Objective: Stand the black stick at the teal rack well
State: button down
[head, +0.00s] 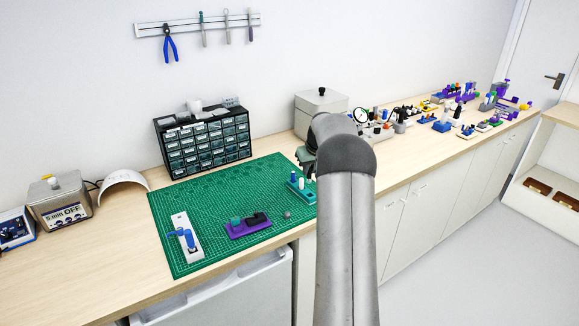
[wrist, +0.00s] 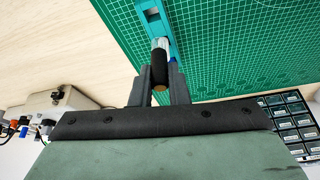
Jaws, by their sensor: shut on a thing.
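The black stick (wrist: 159,70) is between the two fingers of my gripper (wrist: 160,76) in the wrist view, with its tan end facing the camera. My gripper is shut on it. The teal rack (wrist: 150,14) lies just beyond the fingertips, and in the head view the rack (head: 303,194) sits at the mat's right edge. A whitish piece and a blue piece show at the rack beyond the stick. My gripper (head: 306,163) is above the rack's far end in the head view, partly behind my arm. The stick's far end and the well are hidden.
On the green cutting mat (head: 205,205) stand a white rack (head: 187,237) with blue pieces and a purple rack (head: 249,229) with teal and black pieces. A small grey piece (head: 287,215) lies nearby. A drawer cabinet (head: 205,141) stands behind; a grey box (head: 320,103) is behind my arm.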

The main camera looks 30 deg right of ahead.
jog(key=shift+d+f, duration=0.1)
jog(key=shift+d, duration=0.3)
jog(key=shift+f, duration=0.1)
jog(key=shift+f+b, duration=2.7)
jog(key=shift+f, duration=0.9)
jog(key=shift+f, duration=0.3)
jog(key=c, duration=1.3)
grip_release()
jog(key=b+v, duration=0.2)
jog(key=v, duration=1.5)
jog(key=shift+s+a+r+b, duration=0.15)
jog(key=shift+r+b, duration=0.05)
jog(key=shift+b, duration=0.2)
